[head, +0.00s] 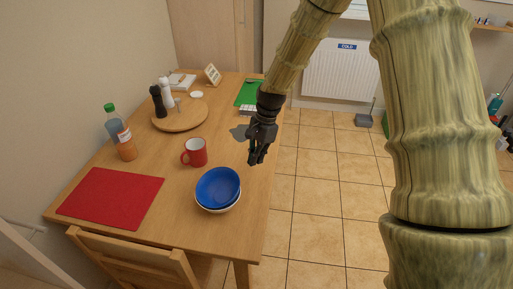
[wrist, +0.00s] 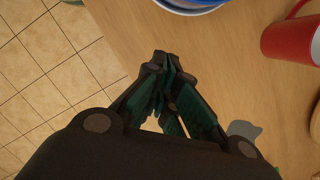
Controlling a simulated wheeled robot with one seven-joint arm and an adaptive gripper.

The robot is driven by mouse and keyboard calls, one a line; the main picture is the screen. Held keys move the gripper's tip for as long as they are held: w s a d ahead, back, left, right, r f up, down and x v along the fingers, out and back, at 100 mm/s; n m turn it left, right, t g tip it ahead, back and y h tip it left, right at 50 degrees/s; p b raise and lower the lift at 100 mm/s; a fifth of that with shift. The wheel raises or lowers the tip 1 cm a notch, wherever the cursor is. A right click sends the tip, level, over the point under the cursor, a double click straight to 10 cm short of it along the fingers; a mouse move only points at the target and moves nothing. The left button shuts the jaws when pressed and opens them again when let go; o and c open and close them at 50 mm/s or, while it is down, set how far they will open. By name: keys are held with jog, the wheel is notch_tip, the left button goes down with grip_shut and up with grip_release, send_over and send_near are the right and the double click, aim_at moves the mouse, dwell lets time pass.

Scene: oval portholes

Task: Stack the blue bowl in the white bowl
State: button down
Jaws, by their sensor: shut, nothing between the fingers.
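The blue bowl (head: 218,186) sits inside the white bowl (head: 218,210) near the right front of the wooden table. Only the white bowl's rim and lower side show below the blue one. In the wrist view the blue bowl (wrist: 205,2) and the white bowl (wrist: 185,8) are cut off at the top edge. My gripper (head: 257,160) is shut and empty, above the table's right edge, behind and to the right of the bowls and apart from them. Its closed fingers also show in the wrist view (wrist: 168,65).
A red mug (head: 195,152) stands just behind the bowls. A red mat (head: 111,197) lies at the front left, with a bottle (head: 120,135) behind it. A round board (head: 180,117) holds shakers. A chair (head: 130,258) stands at the front. Bare tabletop lies around the bowls.

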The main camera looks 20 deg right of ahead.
jog(key=x, duration=0.3)
jog(key=shift+s+a+f, duration=0.1)
jog(key=shift+s+f, duration=0.05)
jog(key=shift+f, duration=0.15)
jog(key=a, duration=0.1)
jog(key=a+p, duration=0.1)
jog(key=a, duration=0.1)
jog(key=shift+s+f, duration=0.1)
jog(key=shift+s, duration=0.1)
jog(key=shift+s+a+p, duration=0.15)
jog(key=shift+a+p, duration=0.15)
jog(key=shift+a, duration=0.2)
jog(key=shift+s+a, duration=0.1)
